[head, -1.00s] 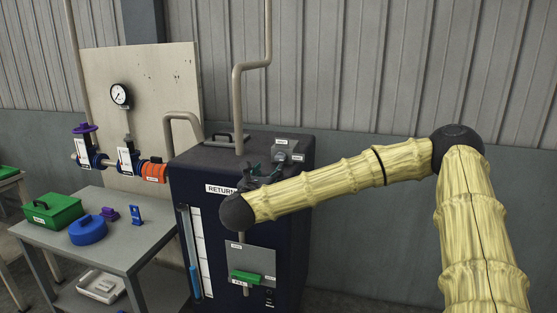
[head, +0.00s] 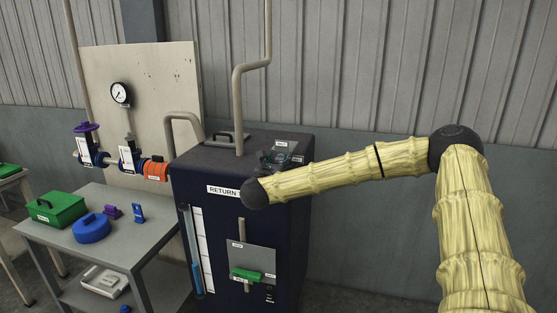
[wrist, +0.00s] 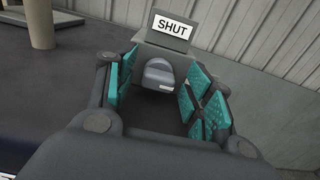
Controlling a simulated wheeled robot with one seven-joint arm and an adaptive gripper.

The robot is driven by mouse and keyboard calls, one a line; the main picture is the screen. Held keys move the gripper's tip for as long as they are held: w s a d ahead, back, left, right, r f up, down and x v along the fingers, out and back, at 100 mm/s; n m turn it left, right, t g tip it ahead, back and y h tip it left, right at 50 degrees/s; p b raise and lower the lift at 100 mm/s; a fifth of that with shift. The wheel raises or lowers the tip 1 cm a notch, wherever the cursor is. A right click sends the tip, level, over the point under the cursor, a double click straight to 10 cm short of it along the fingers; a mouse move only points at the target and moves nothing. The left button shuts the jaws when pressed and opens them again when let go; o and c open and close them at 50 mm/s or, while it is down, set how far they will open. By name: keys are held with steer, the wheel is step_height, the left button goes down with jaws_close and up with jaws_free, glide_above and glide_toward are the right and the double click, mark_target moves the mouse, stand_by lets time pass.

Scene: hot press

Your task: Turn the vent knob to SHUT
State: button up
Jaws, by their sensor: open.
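The vent knob (wrist: 158,73) is a grey rounded knob with a small pale mark on its front face, on a grey block on top of the dark tank. A SHUT label (wrist: 172,27) stands behind it in the wrist view. My gripper (wrist: 160,84) is open, with teal pads on both sides of the knob; I cannot tell whether they touch it. In the head view my gripper (head: 273,160) is over the tank top (head: 230,148), partly behind my arm, and the knob cannot be made out there.
The tank has a RETURN label (head: 222,190), a handle on top and a green lever (head: 247,275) in front. A beige pipe (head: 238,100) rises from its top. A grey table (head: 150,232) at left holds a green box (head: 55,209) and a blue round container (head: 90,229).

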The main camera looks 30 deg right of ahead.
steer(key=c, duration=1)
steer(key=shift+f+n+b, duration=0.15)
steer(key=shift+n+b, duration=0.35)
steer(key=shift+b, duration=0.25)
steer(key=shift+n, duration=0.3)
steer(key=o, duration=1)
steer(key=shift+a, duration=0.1)
